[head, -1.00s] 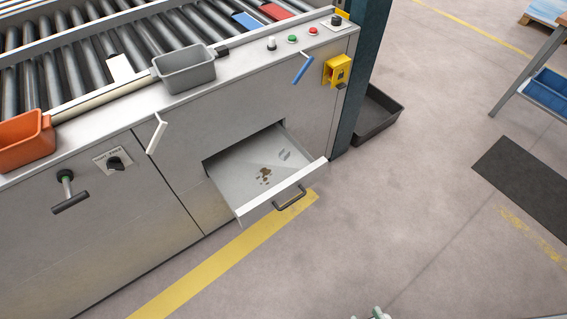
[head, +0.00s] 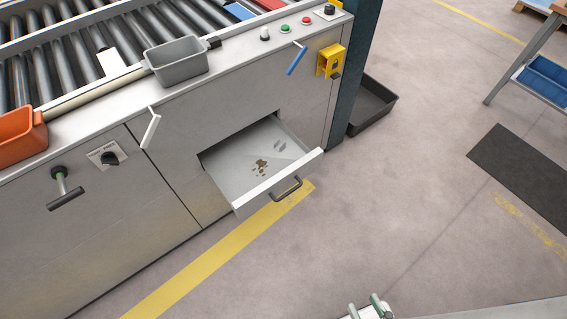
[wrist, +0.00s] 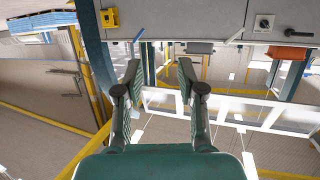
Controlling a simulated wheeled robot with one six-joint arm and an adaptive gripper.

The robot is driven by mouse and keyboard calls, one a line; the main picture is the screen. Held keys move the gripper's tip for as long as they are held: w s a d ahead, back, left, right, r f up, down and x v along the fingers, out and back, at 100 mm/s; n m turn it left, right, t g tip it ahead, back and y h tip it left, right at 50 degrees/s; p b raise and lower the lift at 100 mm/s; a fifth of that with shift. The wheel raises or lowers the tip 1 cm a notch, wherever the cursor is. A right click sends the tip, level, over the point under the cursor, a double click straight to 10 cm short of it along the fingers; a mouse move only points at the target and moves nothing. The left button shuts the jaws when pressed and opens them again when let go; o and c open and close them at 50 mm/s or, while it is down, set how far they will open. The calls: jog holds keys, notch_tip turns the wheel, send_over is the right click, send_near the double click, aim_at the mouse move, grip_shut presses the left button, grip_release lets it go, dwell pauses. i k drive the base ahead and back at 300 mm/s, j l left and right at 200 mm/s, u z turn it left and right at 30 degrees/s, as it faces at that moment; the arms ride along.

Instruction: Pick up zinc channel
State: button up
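I cannot make out a clear zinc channel in either view. An open drawer (head: 242,209) juts from the machine front in the head view; a small grey piece (head: 280,145) and brown specks show on its floor. A pale flat piece (head: 113,63) lies at the near edge of the rollers; I cannot tell what it is. My gripper (wrist: 160,80) is open and empty in the wrist view, its two fingers well apart. Its tips (head: 370,308) show at the bottom edge of the head view, apart from the drawer.
A grey bin (head: 178,70) and an orange bin (head: 22,140) sit on the machine's ledge. A white lever (head: 150,129), a blue lever (head: 297,59) and a yellow box (head: 329,61) stick out from the front. A black tray (head: 376,121) lies on the floor.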

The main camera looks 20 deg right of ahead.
aim_at(280, 145)
jog(key=i+l+u, duration=0.2)
jog(key=i, duration=0.25)
jog(key=i+l+u, duration=0.15)
jog(key=i, duration=0.3)
jog(key=i+l+u, duration=0.2)
jog(key=i, duration=0.2)
